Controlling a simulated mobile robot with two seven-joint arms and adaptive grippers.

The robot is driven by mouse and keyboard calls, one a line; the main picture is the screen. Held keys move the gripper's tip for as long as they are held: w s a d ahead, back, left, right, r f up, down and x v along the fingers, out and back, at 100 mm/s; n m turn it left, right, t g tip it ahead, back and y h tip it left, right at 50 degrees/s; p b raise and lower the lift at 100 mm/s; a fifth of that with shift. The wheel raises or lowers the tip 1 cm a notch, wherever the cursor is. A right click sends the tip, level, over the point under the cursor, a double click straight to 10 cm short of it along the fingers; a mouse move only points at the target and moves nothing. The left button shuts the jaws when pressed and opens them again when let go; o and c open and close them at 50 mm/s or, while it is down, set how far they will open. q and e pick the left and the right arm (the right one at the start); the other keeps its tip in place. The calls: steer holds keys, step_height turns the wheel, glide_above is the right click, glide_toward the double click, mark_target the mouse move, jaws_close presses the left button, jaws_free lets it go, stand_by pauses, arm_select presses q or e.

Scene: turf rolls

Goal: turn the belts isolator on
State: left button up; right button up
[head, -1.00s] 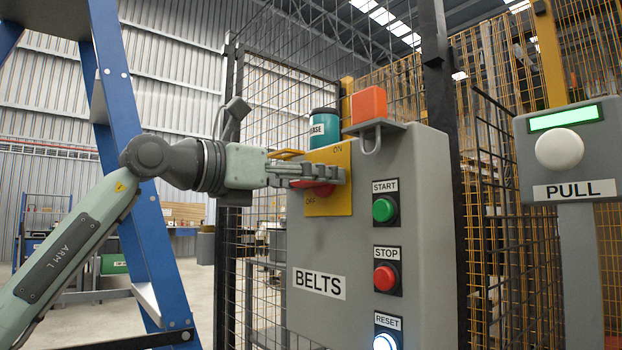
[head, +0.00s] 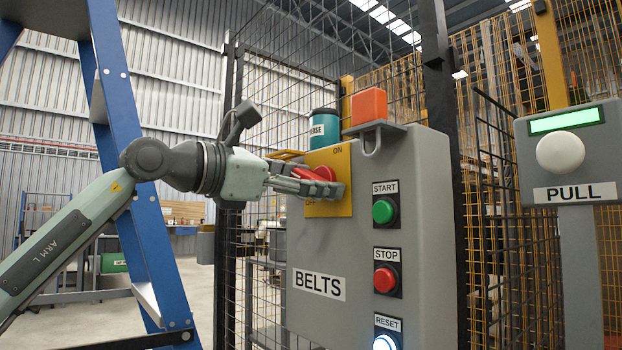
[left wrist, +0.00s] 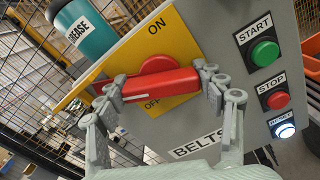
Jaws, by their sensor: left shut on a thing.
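The grey BELTS box (head: 330,250) carries a yellow isolator plate (head: 342,208) marked ON at its upper right and OFF at its lower left. The red isolator handle (head: 322,172) sits on this plate, partly hidden by fingers in the head view. My left gripper (head: 318,187) is shut on the handle. In the left wrist view (left wrist: 162,80) its fingers touch the red bar (left wrist: 160,84) at its two ends. The bar lies across the plate between the ON and OFF marks there. My right gripper is in neither view.
A teal grease tin (head: 323,127) and an orange block (head: 369,105) on a bracket are at the box top. START (head: 384,210), STOP (head: 385,279) and lit RESET (head: 385,342) buttons are right of the plate. A blue ladder (head: 128,130) stands left, behind my arm.

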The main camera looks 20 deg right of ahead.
arm_select(q)
steer(key=m, duration=0.3)
steer(key=shift+m, duration=0.3)
steer(key=m, duration=0.3)
steer(key=shift+m, duration=0.3)
steer(key=m, duration=0.4)
steer(key=shift+m+p, duration=0.3)
steer(key=shift+m, duration=0.5)
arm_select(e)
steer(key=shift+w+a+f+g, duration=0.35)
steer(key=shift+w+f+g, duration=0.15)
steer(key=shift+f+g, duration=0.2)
arm_select(q)
steer(key=o, duration=1.1)
steer(key=shift+o, duration=0.3)
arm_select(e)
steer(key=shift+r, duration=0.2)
